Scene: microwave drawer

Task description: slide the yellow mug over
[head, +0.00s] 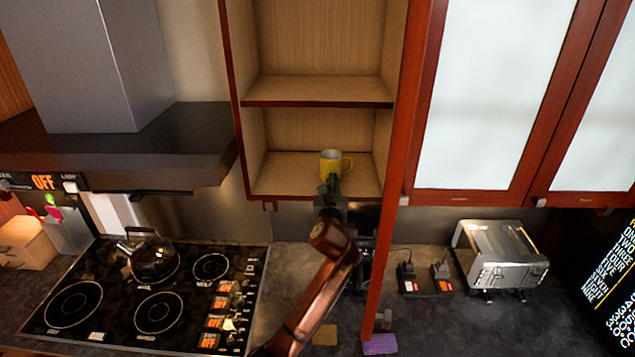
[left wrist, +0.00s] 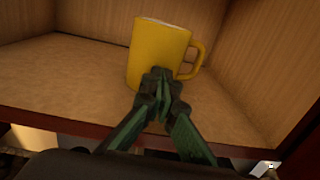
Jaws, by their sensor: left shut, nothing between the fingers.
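The yellow mug (head: 331,161) stands upright on the bottom shelf of the open cabinet (head: 285,178), with its handle to the right. My left gripper (head: 332,184) is at the front of the mug, with its fingers shut and nothing between them. In the left wrist view the mug (left wrist: 157,48) stands on the shelf and the closed fingertips (left wrist: 160,78) overlap its lower front. I cannot tell for sure whether they touch it. My right gripper is not in view.
The shelf is bare to the left of the mug (left wrist: 65,75), with side walls at both ends. A middle shelf (head: 318,91) is above. Closed glass-door cabinets (head: 490,90) stand at right.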

